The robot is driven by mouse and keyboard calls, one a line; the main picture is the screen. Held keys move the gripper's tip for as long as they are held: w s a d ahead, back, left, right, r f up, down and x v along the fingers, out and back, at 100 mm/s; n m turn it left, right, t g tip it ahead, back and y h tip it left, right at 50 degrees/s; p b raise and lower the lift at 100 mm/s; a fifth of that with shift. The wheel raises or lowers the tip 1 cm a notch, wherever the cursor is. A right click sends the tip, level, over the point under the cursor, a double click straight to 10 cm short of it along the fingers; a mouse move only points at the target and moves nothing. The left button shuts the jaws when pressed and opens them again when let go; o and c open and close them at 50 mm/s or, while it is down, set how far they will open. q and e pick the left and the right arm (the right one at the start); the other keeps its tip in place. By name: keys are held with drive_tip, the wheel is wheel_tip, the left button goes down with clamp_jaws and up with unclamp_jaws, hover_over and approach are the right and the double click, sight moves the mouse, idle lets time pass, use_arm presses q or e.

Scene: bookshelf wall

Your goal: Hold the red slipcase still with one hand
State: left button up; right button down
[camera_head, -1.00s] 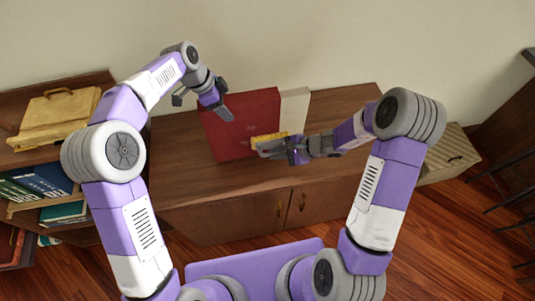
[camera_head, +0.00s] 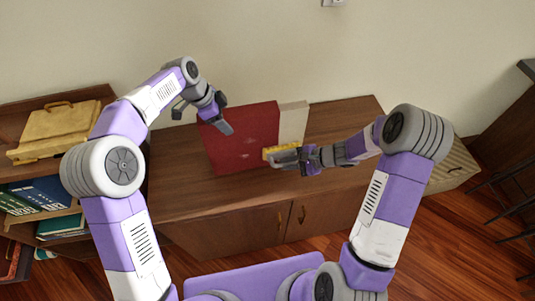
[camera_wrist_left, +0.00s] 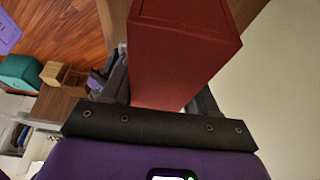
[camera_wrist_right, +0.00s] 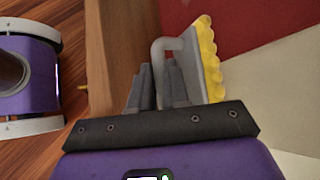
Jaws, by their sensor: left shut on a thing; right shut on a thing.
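The red slipcase (camera_head: 243,137) stands upright on the brown cabinet top, with a cream block (camera_head: 293,122) adjoining its right side. My left gripper (camera_head: 204,121) is shut on the slipcase's left end; the left wrist view shows the slipcase (camera_wrist_left: 180,50) between its fingers, its far end out of view. My right gripper (camera_head: 301,157) is shut on the grey loop handle (camera_wrist_right: 165,47) of a tool with a yellow scalloped edge (camera_wrist_right: 209,60). That tool is in front of the slipcase's lower right part; whether it touches it, I cannot tell.
The brown cabinet top (camera_head: 180,180) is clear to the left and front of the slipcase. A shelf at the left holds a yellow case (camera_head: 58,130) and several books (camera_head: 40,192). A striped box (camera_head: 455,165) stands right of the cabinet. The wall is close behind.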

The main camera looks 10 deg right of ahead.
drive_tip(key=s+a+r, duration=0.3)
drive_tip(key=a+r, duration=0.1)
drive_tip(key=a, duration=0.3)
drive_tip(key=s+a+r, duration=0.3)
drive_tip(key=a+r, duration=0.1)
drive_tip(key=a, duration=0.3)
drive_tip(key=shift+w+d+r, duration=0.1)
drive_tip(key=shift+w, duration=1)
drive_tip(key=shift+w+d, duration=0.1)
drive_tip(key=shift+w, duration=1)
drive_tip(key=shift+w, duration=0.75)
